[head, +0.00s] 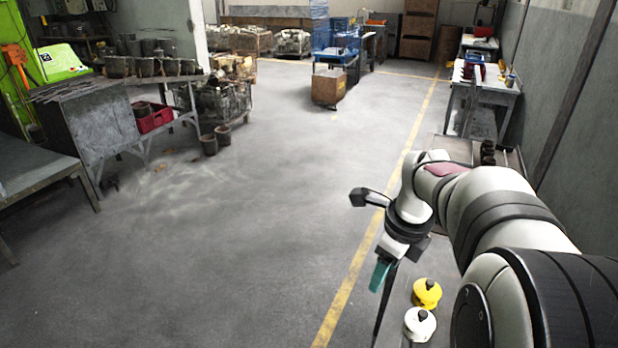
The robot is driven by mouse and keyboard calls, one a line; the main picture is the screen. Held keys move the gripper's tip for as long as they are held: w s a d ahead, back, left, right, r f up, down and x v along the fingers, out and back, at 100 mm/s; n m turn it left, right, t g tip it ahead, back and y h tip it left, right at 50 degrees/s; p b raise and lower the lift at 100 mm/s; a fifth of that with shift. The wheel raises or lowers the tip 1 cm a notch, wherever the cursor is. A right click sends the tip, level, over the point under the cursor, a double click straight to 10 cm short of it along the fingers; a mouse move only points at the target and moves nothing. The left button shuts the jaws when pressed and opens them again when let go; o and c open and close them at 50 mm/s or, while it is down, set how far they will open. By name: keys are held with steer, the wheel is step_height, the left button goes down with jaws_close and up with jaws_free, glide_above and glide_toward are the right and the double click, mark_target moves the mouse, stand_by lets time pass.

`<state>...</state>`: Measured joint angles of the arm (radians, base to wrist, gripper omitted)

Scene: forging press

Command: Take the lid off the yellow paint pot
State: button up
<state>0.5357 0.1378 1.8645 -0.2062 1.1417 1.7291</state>
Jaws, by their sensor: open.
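The yellow paint pot (427,297) stands upright at the lower right of the head view, with a dark knob on top; its lid is on. My gripper (381,276) points downward to the left of the yellow pot and apart from it. One teal finger shows clearly; the other is hard to make out. I see nothing held in it.
A workbench (480,85) stands against the right wall. A table (35,165) and stand are at the left. The middle floor is clear.

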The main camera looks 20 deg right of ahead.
mark_target(430, 282)
steer(key=w+d+f+m+h, duration=0.1)
steer(key=d+f+m, duration=0.1)
steer(key=d+m, duration=0.55)
steer(key=w+d+f+m, duration=0.1)
steer(key=d+f+m, duration=0.3)
steer(key=d, duration=0.6)
steer(key=shift+m+h, duration=0.3)
steer(key=shift+m, duration=0.25)
steer(key=x, duration=0.9)
steer(key=w+x, duration=0.1)
steer(key=x, duration=0.3)
steer(key=shift+w+d+f, duration=0.15)
steer(key=shift+d, duration=0.05)
jaws_close()
